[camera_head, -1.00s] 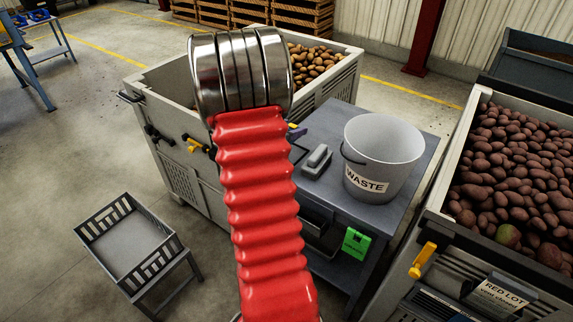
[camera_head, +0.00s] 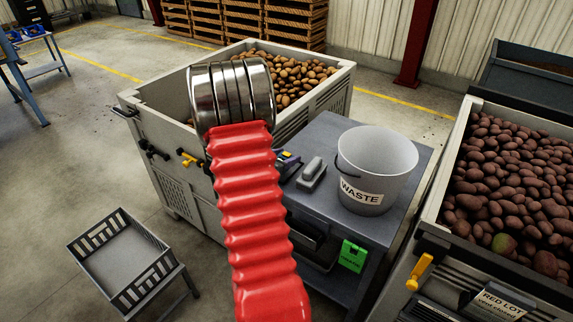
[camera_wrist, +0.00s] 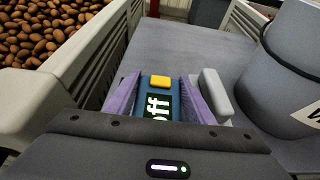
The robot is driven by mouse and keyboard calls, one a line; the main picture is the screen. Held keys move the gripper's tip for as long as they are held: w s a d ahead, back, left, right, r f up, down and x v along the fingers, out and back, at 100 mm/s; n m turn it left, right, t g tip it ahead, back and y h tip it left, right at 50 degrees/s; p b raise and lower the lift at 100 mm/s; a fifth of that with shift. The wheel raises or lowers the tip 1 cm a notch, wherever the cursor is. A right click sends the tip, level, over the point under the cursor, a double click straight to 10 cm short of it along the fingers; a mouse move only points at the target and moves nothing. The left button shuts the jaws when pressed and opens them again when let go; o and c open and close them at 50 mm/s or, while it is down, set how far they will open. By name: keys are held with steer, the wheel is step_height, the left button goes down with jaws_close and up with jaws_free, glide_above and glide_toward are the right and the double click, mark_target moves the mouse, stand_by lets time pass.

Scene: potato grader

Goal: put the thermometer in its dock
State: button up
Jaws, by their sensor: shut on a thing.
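The thermometer (camera_wrist: 160,97), a blue device with a yellow button and a dark display reading "off", sits between the purple fingers of my gripper (camera_wrist: 160,105), which is shut on it. In the head view, part of the thermometer (camera_head: 287,157) and of my gripper (camera_head: 288,163) shows just right of my red arm, over the left part of the grey table. A grey block (camera_head: 311,173) lies on the tabletop close to their right; it also shows in the wrist view (camera_wrist: 214,90). I cannot tell whether this block is the dock.
A bucket marked WASTE (camera_head: 366,197) stands on the grey table (camera_head: 322,130). A potato crate (camera_head: 180,158) is to the left, a red-lot crate (camera_head: 432,215) to the right. A green item (camera_head: 352,256) hangs on the table's front. A grey basket (camera_head: 150,287) stands front left.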

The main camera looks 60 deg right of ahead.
steer(key=shift+f, duration=0.1)
steer(key=shift+f, duration=1.75)
steer(key=shift+f, duration=0.1)
steer(key=o, duration=1.1)
steer(key=shift+o, duration=0.2)
steer(key=v, duration=1.2)
